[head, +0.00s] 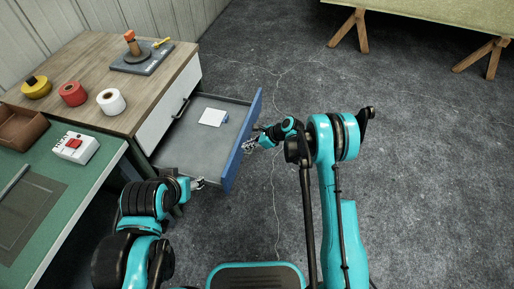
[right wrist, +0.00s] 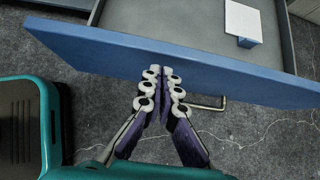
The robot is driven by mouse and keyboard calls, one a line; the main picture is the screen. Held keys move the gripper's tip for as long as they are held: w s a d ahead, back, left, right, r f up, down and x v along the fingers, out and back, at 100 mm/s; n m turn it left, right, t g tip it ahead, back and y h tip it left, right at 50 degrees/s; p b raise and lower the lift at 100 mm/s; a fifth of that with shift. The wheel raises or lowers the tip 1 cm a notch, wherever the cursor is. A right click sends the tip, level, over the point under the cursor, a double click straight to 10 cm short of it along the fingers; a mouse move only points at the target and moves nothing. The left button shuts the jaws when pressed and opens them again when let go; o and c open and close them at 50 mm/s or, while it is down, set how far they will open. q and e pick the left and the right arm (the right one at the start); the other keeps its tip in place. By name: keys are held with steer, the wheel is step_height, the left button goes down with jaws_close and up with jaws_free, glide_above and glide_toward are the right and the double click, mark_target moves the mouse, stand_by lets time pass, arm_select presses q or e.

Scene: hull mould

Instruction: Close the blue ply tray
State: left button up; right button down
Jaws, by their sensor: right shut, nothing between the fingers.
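The blue ply tray (head: 240,142) is a grey drawer with a blue front, pulled out of the wooden cabinet. Its front also shows in the right wrist view (right wrist: 240,70). My right gripper (head: 250,145) is shut and empty at the outer face of the blue front. In the right wrist view its fingertips (right wrist: 165,75) overlap the front, beside a thin metal handle (right wrist: 208,103). I cannot tell whether they touch it. My left gripper (head: 198,184) is small in view near the tray's near side, and its fingers are unclear.
A white sheet or block (head: 213,117) lies inside the tray. The wooden cabinet top (head: 95,75) carries rolls of tape and a dark plate with a tool. A green bench (head: 85,185) stands at the left. The grey floor (head: 420,170) is clear to the right.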

steer(key=shift+w+a, duration=0.2)
steer(key=shift+a, duration=0.35)
